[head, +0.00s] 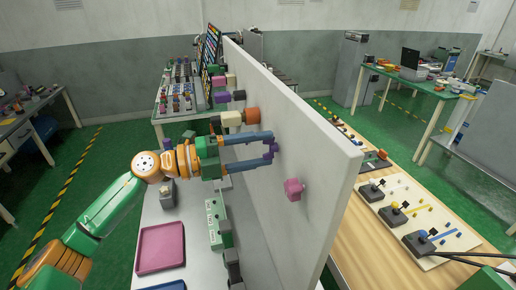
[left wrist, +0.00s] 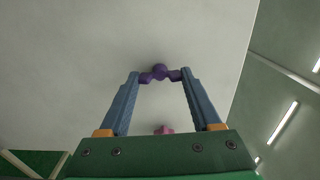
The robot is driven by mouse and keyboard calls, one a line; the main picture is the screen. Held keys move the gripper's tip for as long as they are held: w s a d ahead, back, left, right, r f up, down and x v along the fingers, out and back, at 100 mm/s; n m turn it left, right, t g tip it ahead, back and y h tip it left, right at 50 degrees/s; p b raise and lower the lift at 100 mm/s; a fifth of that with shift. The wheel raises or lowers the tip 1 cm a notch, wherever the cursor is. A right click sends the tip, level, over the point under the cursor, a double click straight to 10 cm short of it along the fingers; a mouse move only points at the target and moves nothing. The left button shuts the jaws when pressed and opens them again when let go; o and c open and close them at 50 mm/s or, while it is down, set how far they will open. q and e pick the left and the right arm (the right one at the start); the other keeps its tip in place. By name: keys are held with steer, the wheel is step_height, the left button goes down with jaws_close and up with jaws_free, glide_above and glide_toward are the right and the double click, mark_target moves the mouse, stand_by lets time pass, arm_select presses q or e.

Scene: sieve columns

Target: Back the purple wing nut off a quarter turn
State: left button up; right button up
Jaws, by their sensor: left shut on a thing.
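The purple wing nut (head: 271,150) sits on the near face of the pale upright panel (head: 318,165). In the left wrist view the purple wing nut (left wrist: 160,73) lies with its two wings out to the left and right. My left gripper (head: 269,146) reaches to the panel from the left. In the left wrist view my left gripper (left wrist: 161,76) has its blue fingertips at the two wing ends, shut on the wing nut. The nut's mounting behind it is hidden. My right gripper is not seen.
A pink knob (head: 293,189) sticks out of the panel below and right of the nut. An orange knob (head: 252,115) and several others stand out farther along the panel. A magenta tray (head: 161,247) and green boxes (head: 218,222) are on the bench below.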

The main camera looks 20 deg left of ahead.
arm_select(q)
steer(key=o, duration=1.4)
steer(key=b+v, duration=0.5)
steer(key=v, duration=0.2)
